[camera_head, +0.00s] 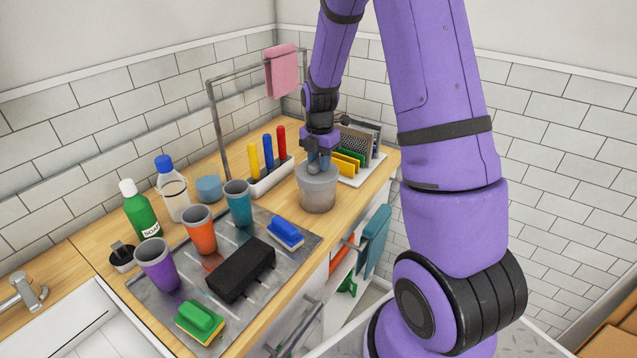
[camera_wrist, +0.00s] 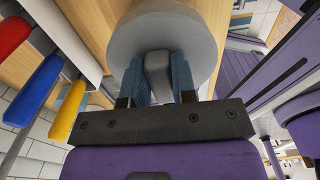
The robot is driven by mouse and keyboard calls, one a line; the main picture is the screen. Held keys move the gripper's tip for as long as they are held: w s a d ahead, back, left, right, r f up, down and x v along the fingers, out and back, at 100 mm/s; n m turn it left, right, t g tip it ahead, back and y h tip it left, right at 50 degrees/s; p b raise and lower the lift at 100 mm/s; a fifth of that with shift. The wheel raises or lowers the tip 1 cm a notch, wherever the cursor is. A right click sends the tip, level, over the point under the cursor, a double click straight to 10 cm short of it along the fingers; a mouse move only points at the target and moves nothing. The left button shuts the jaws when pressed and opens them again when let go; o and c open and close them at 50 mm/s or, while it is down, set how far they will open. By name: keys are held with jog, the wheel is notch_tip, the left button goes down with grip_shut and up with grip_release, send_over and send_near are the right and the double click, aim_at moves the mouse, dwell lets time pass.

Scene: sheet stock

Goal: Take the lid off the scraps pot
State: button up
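The scraps pot (camera_head: 318,195) is a grey pot on the wooden counter near its back right end. Its grey lid (camera_head: 308,177) sits on top. The lid (camera_wrist: 203,37) fills the upper middle of the wrist view, with a block-like grey knob (camera_wrist: 158,72) standing on it. My gripper (camera_head: 319,161) reaches down over the pot from above. In the wrist view, my gripper (camera_wrist: 160,82) has one blue-grey finger on each side of the knob. The fingers appear to press on it. The pot's body is hidden under the lid in the wrist view.
A white holder (camera_head: 268,181) with red, blue and yellow handled tools stands left of the pot. A rack (camera_head: 358,172) with colored boards and a grater stands close behind it. Cups, bottles, brushes and a black block (camera_head: 241,270) occupy the counter's front left.

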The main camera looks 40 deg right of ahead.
grip_shut()
jog(key=shift+r, duration=0.1)
jog(key=shift+r, duration=2.4)
